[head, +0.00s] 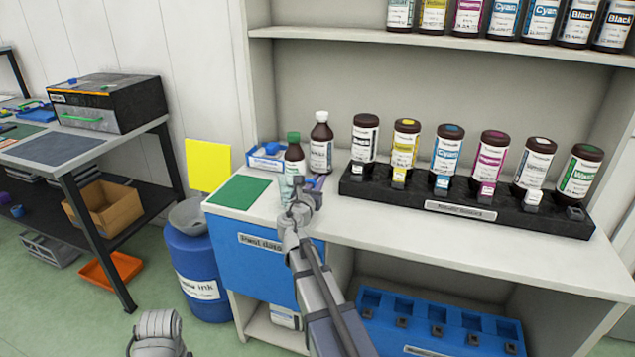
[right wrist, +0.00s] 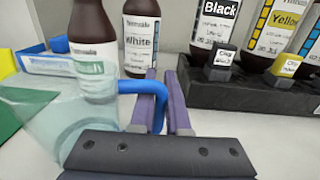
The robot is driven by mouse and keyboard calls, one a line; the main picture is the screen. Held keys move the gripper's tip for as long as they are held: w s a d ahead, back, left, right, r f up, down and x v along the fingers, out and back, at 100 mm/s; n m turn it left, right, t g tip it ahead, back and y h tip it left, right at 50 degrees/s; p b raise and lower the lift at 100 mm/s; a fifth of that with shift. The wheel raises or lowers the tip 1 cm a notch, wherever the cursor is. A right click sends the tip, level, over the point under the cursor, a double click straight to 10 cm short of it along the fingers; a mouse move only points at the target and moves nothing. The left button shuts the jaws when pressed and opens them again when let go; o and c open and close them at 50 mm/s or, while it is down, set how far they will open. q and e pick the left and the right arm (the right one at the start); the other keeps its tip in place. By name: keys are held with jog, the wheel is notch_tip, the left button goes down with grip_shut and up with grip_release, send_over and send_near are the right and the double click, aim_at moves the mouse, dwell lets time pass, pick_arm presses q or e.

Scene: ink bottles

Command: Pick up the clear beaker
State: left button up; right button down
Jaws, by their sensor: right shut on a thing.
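The clear beaker (right wrist: 70,120) is see-through with a blue handle (right wrist: 150,88) and stands at the left of the right wrist view. My right gripper (right wrist: 160,108) is shut on the blue handle, its purple fingers on either side of it. In the head view the beaker (head: 286,190) is mostly hidden behind my right gripper (head: 312,188), over the left part of the white counter. I cannot tell whether the beaker touches the counter. My left gripper's fingers are not in view; only a grey part of my left arm shows at the bottom.
A green-capped brown bottle (head: 294,155) and a white-capped one (head: 321,145) stand just behind the beaker. A black rack (head: 400,196) with several ink bottles is to the right. A green mat (head: 238,192) lies to the left, and a blue waste barrel (head: 205,262) stands beside the counter.

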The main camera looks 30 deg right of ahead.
notch_tip(320, 180, up, 9)
jog(key=p, duration=0.8)
jog(key=shift+p, duration=0.3)
jog(key=shift+r, duration=0.15)
